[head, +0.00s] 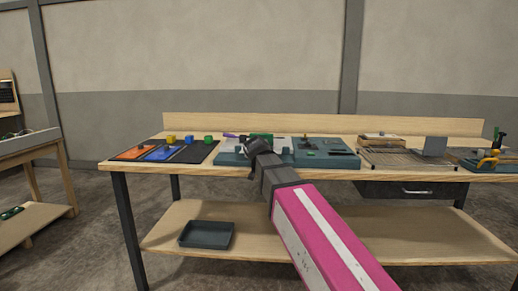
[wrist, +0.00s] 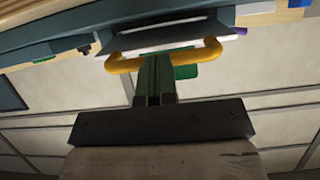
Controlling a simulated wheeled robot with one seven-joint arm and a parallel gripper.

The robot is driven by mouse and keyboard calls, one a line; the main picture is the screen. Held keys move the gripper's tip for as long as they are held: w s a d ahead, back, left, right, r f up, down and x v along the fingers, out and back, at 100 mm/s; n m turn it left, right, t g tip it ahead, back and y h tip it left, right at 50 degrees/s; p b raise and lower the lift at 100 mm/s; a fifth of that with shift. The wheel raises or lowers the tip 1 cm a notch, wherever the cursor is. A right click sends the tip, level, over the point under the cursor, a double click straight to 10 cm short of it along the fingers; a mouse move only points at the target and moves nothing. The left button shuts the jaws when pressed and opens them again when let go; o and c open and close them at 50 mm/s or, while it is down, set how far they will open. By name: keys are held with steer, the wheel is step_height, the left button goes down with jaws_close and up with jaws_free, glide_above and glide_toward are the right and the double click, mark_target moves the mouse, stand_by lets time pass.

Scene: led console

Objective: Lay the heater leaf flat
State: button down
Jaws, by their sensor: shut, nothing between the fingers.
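A grey panel with a yellow handle (wrist: 124,65), which I take to be the heater leaf (wrist: 165,38), is at the top of the wrist view. It looks tilted, but its exact angle is unclear. My gripper (wrist: 155,58) is shut and empty, its dark green fingers in front of the middle of the handle and hiding part of it. I cannot tell whether they touch it. In the head view my gripper (head: 252,145) is over the teal console (head: 312,159), and my arm hides much of the panel there; a pale part (head: 284,144) shows beside it.
A dark mat (head: 192,154) with coloured blocks lies left of the console. A wire rack (head: 393,158) and a grey upright plate (head: 433,146) stand to the right, with a yellow-handled item (head: 488,160) beyond. A tray (head: 206,234) sits on the lower shelf.

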steer(key=shift+f, duration=1.25)
steer(key=shift+s+r, duration=0.1)
steer(key=v, duration=1.3)
steer(key=shift+f, duration=0.25)
